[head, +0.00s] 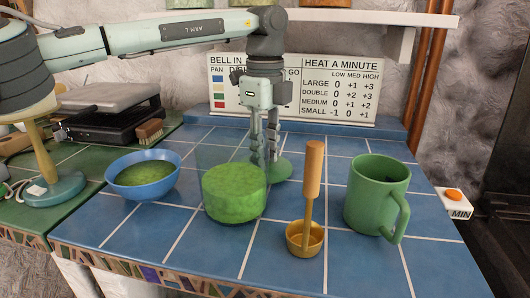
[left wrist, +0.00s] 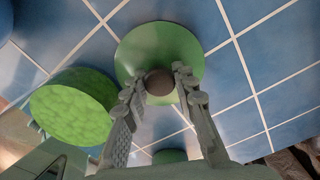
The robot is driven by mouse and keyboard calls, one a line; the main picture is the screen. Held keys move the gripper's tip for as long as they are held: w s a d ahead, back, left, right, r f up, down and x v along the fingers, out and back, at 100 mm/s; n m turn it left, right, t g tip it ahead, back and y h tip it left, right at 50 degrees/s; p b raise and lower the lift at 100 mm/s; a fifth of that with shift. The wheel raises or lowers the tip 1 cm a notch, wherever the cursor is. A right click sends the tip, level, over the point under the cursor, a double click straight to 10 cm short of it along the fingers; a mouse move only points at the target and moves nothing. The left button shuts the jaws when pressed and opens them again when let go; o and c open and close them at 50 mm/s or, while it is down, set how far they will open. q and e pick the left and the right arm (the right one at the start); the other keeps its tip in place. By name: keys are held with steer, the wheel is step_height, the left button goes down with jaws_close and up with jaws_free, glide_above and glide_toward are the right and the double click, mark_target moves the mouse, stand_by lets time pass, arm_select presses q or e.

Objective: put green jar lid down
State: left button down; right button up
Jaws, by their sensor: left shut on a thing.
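The green jar lid (head: 284,168) is a round disc behind the jar, at or just above the blue tiles; I cannot tell whether it touches them. My left gripper (head: 272,156) comes down from above and is shut on the lid's brown knob. The left wrist view shows the lid (left wrist: 190,50) flat beyond the fingers, with the knob (left wrist: 159,82) between the fingertips. The jar (head: 234,193) is clear with green contents and stands uncovered in front of the lid; it also shows in the left wrist view (left wrist: 72,106). My right gripper is in neither view.
A blue bowl (head: 143,185) with green contents stands left of the jar. A wooden-handled tool in a small ochre cup (head: 304,240) and a green mug (head: 376,193) stand to the right. Blue tiles (head: 325,165) behind the tool are clear. A sign (head: 340,90) stands at the back.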

arm_select(q)
steer(key=c, duration=1.3)
jaws_free()
steer(key=shift+o, duration=0.4)
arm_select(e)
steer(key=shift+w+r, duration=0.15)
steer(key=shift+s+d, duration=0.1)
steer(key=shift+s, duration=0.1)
arm_select(q)
steer(key=shift+r, duration=0.65)
step_height(320, 180, up, 11)
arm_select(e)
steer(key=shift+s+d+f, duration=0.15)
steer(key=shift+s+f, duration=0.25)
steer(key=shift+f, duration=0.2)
